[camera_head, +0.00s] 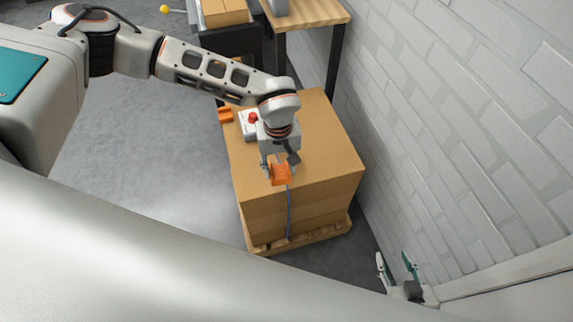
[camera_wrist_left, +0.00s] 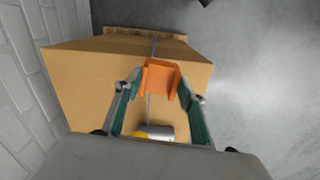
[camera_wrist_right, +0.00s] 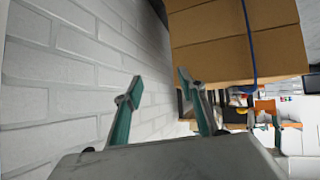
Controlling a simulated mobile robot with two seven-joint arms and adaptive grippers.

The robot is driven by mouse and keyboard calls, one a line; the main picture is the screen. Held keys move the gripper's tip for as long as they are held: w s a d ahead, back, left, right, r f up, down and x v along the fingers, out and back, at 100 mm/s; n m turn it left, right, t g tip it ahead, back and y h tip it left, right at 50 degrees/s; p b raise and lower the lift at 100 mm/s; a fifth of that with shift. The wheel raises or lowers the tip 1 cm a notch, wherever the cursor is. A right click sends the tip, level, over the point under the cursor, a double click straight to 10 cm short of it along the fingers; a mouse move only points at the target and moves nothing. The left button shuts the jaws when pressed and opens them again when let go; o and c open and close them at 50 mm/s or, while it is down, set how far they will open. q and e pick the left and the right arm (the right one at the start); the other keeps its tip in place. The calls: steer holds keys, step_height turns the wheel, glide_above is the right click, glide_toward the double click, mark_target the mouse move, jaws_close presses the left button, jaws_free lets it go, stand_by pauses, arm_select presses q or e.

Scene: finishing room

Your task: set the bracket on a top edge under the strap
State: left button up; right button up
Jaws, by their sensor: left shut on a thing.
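My left gripper (camera_head: 278,168) is shut on an orange angled bracket (camera_head: 281,175) at the near top edge of the stacked brown boxes (camera_head: 325,150). The bracket also shows between its fingers in the left wrist view (camera_wrist_left: 160,78). A blue strap (camera_head: 289,212) runs down the near side of the stack from the bracket. I cannot tell whether the bracket touches the edge or sits under the strap. My right gripper (camera_head: 397,268) is open and empty, low beside the wall; its fingers stand apart in the right wrist view (camera_wrist_right: 158,82).
A second orange bracket (camera_head: 225,115) and a white box with a red button (camera_head: 249,124) lie on the stack's top. The stack stands on a wooden pallet (camera_head: 262,249). A white brick wall (camera_head: 450,120) runs along the right. The grey floor (camera_head: 150,150) at left is clear.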

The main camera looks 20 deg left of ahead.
mark_target(286, 172)
arm_select(q)
steer(key=shift+w+d+f+n, duration=0.3)
steer(key=shift+w+d+n, duration=0.25)
steer(key=shift+d+n, duration=0.1)
steer(key=shift+f, duration=0.1)
steer(key=shift+f+b, duration=0.55)
steer(key=shift+f, duration=0.15)
steer(key=shift+f+b, duration=0.7)
steer(key=shift+f, duration=0.4)
steer(key=shift+f+b, duration=0.65)
steer(key=shift+f, duration=0.4)
steer(key=shift+f+b, duration=0.65)
steer(key=shift+f, duration=0.4)
steer(key=shift+w+f, duration=0.15)
steer(key=shift+f, duration=0.25)
arm_select(e)
steer(key=shift+w+d+f, duration=0.2)
steer(key=shift+d+f, duration=0.05)
steer(key=shift+f, duration=0.6)
steer(key=shift+w+d+f, duration=0.15)
steer(key=shift+d+f, duration=0.05)
steer(key=shift+f, duration=0.6)
arm_select(q)
steer(key=shift+a, duration=0.1)
arm_select(e)
steer(key=shift+s+f, duration=0.2)
steer(key=shift+f, duration=0.05)
arm_select(q)
steer(key=o, duration=1)
